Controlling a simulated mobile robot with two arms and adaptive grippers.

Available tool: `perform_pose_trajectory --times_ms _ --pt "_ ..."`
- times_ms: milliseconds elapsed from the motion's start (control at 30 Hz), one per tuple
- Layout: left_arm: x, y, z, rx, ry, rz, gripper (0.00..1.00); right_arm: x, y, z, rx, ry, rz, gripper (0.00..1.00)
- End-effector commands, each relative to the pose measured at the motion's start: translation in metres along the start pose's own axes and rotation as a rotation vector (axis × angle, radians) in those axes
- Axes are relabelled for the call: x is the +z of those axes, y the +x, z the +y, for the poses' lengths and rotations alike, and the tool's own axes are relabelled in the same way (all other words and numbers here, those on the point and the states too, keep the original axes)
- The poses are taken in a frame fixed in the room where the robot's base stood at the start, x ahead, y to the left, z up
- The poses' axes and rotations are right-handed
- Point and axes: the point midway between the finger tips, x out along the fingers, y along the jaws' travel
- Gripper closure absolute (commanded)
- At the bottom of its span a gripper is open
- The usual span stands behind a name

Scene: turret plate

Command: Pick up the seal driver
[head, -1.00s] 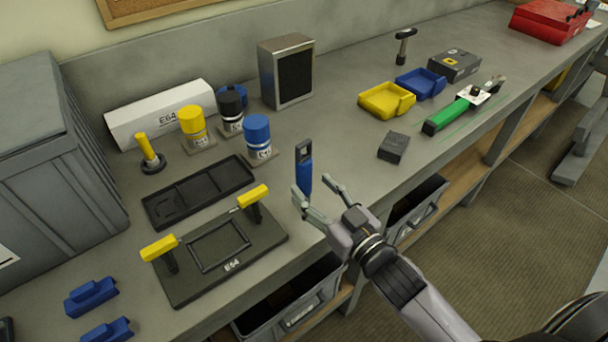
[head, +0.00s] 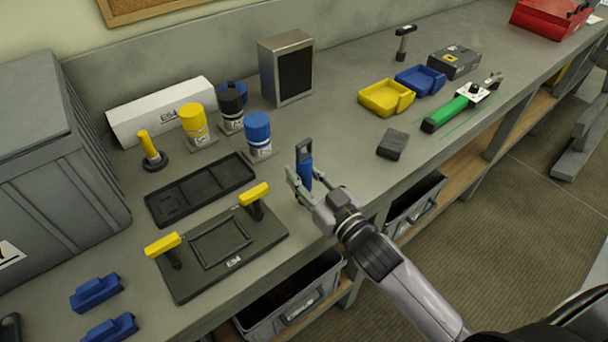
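A blue tool (head: 305,170) with a dark looped top stands upright near the bench's front edge in the head view. A yellow-handled tool (head: 149,147) with a round black foot stands at the back left. No label shows which of the two is the seal driver. My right gripper (head: 307,177) is open, with its fingers on either side of the blue tool's lower part. I cannot tell whether a finger touches it. The fingers and palm partly hide the tool's lower end. My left gripper is not in view.
A black plate with yellow handles (head: 187,278) and a black tray (head: 237,163) lie left of my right gripper. Yellow, black and blue capped canisters (head: 258,133) stand behind. A dark block (head: 392,144) and yellow bin (head: 384,98) are to the right. Bench between is clear.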

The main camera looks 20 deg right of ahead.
Motion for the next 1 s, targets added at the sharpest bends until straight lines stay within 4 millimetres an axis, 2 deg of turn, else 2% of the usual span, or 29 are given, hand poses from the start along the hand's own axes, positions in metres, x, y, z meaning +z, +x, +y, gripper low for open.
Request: perform_pose_trajectory --times_ms 33,367,767,867,1000 --pt "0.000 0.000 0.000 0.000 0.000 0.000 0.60 0.000 0.000 0.000 0.000 0.000 0.000 0.77" --pt "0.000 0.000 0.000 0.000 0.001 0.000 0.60 0.000 0.000 0.000 0.000 0.000 0.000 0.99" --pt "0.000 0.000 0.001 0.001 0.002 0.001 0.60 -0.002 0.000 0.000 0.000 -0.001 0.003 1.00" --pt "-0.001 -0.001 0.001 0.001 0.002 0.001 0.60 -0.007 0.000 0.000 0.000 -0.001 0.004 1.00" --pt "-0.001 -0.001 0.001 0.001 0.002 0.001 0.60 -0.024 0.001 0.000 -0.001 -0.001 0.007 1.00"
